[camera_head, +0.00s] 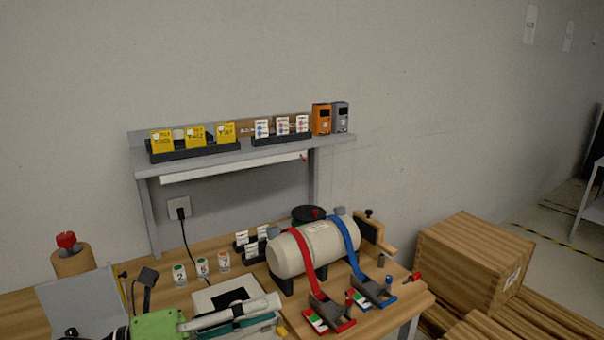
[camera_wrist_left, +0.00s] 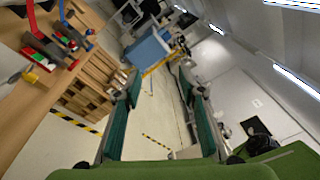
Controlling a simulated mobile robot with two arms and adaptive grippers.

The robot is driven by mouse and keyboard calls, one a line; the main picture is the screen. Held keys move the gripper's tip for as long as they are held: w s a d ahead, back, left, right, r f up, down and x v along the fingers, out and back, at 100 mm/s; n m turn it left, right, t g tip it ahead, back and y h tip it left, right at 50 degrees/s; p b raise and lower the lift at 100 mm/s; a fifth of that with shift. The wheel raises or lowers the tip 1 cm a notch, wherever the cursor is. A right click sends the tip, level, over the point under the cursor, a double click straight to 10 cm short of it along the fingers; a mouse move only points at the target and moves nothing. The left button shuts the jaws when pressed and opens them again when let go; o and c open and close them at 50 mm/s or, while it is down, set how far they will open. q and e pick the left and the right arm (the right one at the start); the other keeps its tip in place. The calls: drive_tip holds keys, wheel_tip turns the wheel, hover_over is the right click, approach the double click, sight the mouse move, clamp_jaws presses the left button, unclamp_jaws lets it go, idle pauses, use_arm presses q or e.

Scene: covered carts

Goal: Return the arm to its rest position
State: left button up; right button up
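My left gripper (camera_head: 268,314) is at the bottom edge of the head view, in front of the bench. Its green body (camera_head: 155,325) and pale fingers with teal pads show, pointing right. In the left wrist view the two teal-padded fingers (camera_wrist_left: 158,82) stand wide apart. Nothing is between them, only floor far beyond. The rest of the left arm is mostly out of the head view. My right gripper is in neither view.
The wooden bench (camera_head: 395,318) holds a cream tank (camera_head: 318,245) with red and blue straps, numbered cups (camera_head: 202,267) and a white box (camera_head: 215,293). A grey shelf (camera_head: 240,155) stands behind. A wooden crate (camera_head: 475,262) is at right. Open floor (camera_wrist_left: 150,125) lies beyond the fingers.

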use_arm(q)
drive_tip(key=w+a+r+n+t+y, duration=0.1)
drive_tip(key=w+a+n+t+y, duration=0.25)
drive_tip(key=n+t, duration=0.4)
drive_tip(key=w+a+r+n+t+y, duration=0.25)
drive_tip(key=a+n+t, duration=0.2)
drive_tip(key=n, duration=0.55)
drive_tip(key=s+a+f+n+g+y, duration=0.25)
drive_tip(key=a+f+n+y, duration=0.35)
drive_tip(key=f, duration=0.4)
drive_tip(key=s+a+f+n+g+y, duration=0.1)
drive_tip(key=a+f+n+g+y, duration=0.25)
drive_tip(key=f+n+y, duration=0.4)
drive_tip(key=s+d+f+n+g+h, duration=0.2)
drive_tip(key=s+f+g, duration=0.3)
drive_tip(key=s+f, duration=0.65)
drive_tip(key=s+d+f+n+g+h, duration=0.25)
drive_tip(key=s+f+g, duration=0.25)
drive_tip(key=s+f, duration=0.6)
wheel_tip(320, 180, down, 25)
drive_tip(key=s+g+y, duration=0.1)
drive_tip(key=s, duration=0.1)
drive_tip(key=s+a+f, duration=0.2)
drive_tip(key=s+f, duration=0.6)
drive_tip(key=s+a+f+g, duration=0.1)
drive_tip(key=s+f, duration=0.7)
drive_tip(key=s, duration=0.1)
drive_tip(key=shift+a+g, duration=0.3)
drive_tip(key=shift+a, duration=0.1)
